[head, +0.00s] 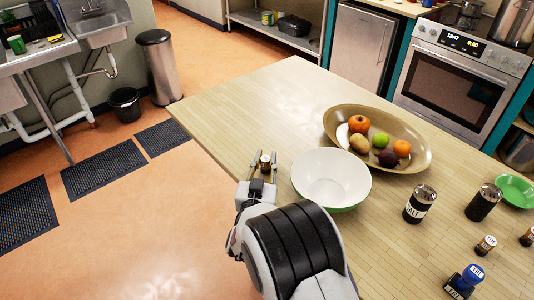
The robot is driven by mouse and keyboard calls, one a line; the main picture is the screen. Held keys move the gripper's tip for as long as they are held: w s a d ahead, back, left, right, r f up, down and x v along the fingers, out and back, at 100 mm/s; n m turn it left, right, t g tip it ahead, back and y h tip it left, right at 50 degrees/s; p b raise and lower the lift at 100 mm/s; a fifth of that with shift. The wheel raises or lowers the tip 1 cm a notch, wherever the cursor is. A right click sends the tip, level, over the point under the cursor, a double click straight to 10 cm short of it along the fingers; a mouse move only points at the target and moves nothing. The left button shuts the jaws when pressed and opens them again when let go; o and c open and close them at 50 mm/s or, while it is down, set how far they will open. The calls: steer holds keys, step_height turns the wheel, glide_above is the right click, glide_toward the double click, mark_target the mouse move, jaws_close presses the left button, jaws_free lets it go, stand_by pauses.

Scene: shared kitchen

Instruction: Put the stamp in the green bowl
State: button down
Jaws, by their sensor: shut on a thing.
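My gripper (263,167) is over the table, left of the white bowl, shut on a small brown jar (265,160) with a pale band. A blue and black stamp (463,283) with a round knob and a white label stands at the table's lower right, far from my gripper. A small green bowl (517,190) sits at the right edge of the view; its right side is cut off. A larger bowl, white inside with a green underside (331,178), stands just right of my gripper; it looks empty.
A tan oval platter (421,159) of fruit lies behind the white bowl. A salt shaker (420,204), a dark shaker (483,202) and small brown jars (486,245) stand at the right. The table's far left part (270,100) is clear.

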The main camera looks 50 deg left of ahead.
steer(key=v, duration=2.8)
steer(key=shift+w+a, duration=0.1)
steer(key=shift+a, duration=0.05)
